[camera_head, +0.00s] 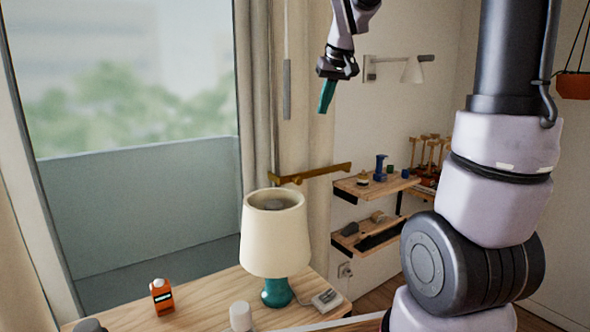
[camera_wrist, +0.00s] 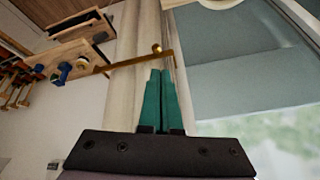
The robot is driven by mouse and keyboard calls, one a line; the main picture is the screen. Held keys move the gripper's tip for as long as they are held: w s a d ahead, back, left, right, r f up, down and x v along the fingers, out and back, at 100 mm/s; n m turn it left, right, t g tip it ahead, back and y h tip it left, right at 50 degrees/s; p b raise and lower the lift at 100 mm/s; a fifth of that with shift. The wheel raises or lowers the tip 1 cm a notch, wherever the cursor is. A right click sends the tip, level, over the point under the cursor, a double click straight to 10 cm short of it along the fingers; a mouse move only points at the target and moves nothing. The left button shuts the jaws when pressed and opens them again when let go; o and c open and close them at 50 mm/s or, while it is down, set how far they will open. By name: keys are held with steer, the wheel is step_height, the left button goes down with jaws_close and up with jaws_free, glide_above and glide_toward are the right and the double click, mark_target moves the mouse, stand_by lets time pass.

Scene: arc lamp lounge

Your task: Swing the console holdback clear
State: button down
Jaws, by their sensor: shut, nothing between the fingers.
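The brass holdback (camera_head: 318,173) is a slim bar with a small knob, standing out beside the beige curtain (camera_head: 305,110) above the console table (camera_head: 210,300). In the wrist view the holdback (camera_wrist: 130,62) lies just beyond my fingertips and crosses the curtain. My gripper (camera_head: 325,106) hangs in the air above the holdback in the head view, its teal fingers pointing down. In the wrist view my gripper (camera_wrist: 161,74) has its fingers together with nothing between them. I cannot tell the exact gap between the fingertips and the bar.
A cream-shaded lamp (camera_head: 274,235) with a teal base stands on the table, below the holdback. An orange device (camera_head: 162,297) sits to its left. Wall shelves (camera_head: 375,184) with small items are right of the holdback. A wall lamp (camera_head: 412,70) is right of my gripper.

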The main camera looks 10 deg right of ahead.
steer(key=w+f+n+g, duration=0.1)
steer(key=w+f+n, duration=0.1)
steer(key=w+f, duration=0.6)
steer(key=w+a+f+n, duration=0.1)
steer(key=w+f+n, duration=0.1)
steer(key=w+f, duration=0.6)
steer(key=w, duration=0.6)
steer(key=shift+w+a+g, duration=0.2)
steer(key=shift+a+g, duration=0.05)
steer(key=shift+g, duration=0.15)
steer(key=shift+f, duration=0.2)
steer(key=x, duration=0.9)
steer(key=shift+w+f, duration=0.25)
steer(key=shift+f, duration=0.1)
steer(key=shift+s, duration=0.1)
